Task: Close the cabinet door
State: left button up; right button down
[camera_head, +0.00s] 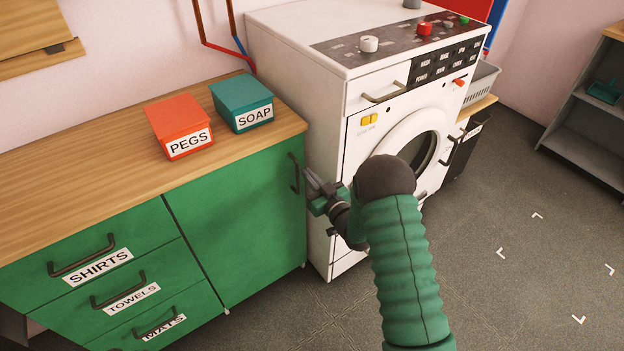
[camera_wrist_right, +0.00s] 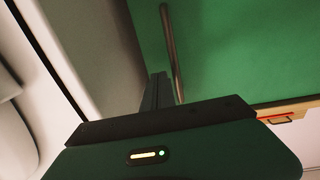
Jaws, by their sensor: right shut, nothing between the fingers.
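The green cabinet door (camera_head: 240,215) is at the right end of the wooden-topped cabinet in the head view. It looks flush with the drawer fronts; I cannot tell whether a thin gap is left. Its dark bar handle (camera_head: 294,173) is upright near the door's right edge. My right gripper (camera_head: 311,182) is shut and empty, just right of the handle, beside the washing machine. In the right wrist view, the gripper's fingers (camera_wrist_right: 158,90) point at the green door (camera_wrist_right: 230,50), close beside the handle (camera_wrist_right: 171,45). I cannot tell whether they touch. My left gripper is out of view.
The white washing machine (camera_head: 345,110) stands close right of the cabinet, leaving little room around my right gripper. A PEGS box (camera_head: 176,118) and a SOAP box (camera_head: 240,97) sit on the countertop (camera_head: 80,190). Labelled drawers (camera_head: 90,262) are left of the door. Floor at right is clear.

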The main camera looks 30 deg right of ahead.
jog(key=s+d+p, duration=0.1)
jog(key=s+p, duration=0.1)
jog(key=s, duration=0.8)
jog(key=a+g+h, duration=0.1)
jog(key=a+g, duration=0.4)
jog(key=g, duration=0.2)
jog(key=s+a+g, duration=0.4)
jog(key=s+a, duration=0.1)
jog(key=s, duration=0.4)
jog(key=s+a+g, duration=0.4)
jog(key=s+a, duration=0.1)
jog(key=s, duration=0.4)
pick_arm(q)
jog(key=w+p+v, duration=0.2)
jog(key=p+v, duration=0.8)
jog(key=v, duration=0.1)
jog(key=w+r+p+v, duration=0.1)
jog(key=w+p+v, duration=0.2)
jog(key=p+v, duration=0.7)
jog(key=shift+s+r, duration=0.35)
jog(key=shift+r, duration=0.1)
pick_arm(e)
jog(key=w+v, duration=0.2)
jog(key=v, duration=0.8)
jog(key=w+r+v, duration=0.1)
jog(key=v, duration=1)
jog(key=shift+w+y, duration=0.3)
jog(key=shift+w, duration=0.1)
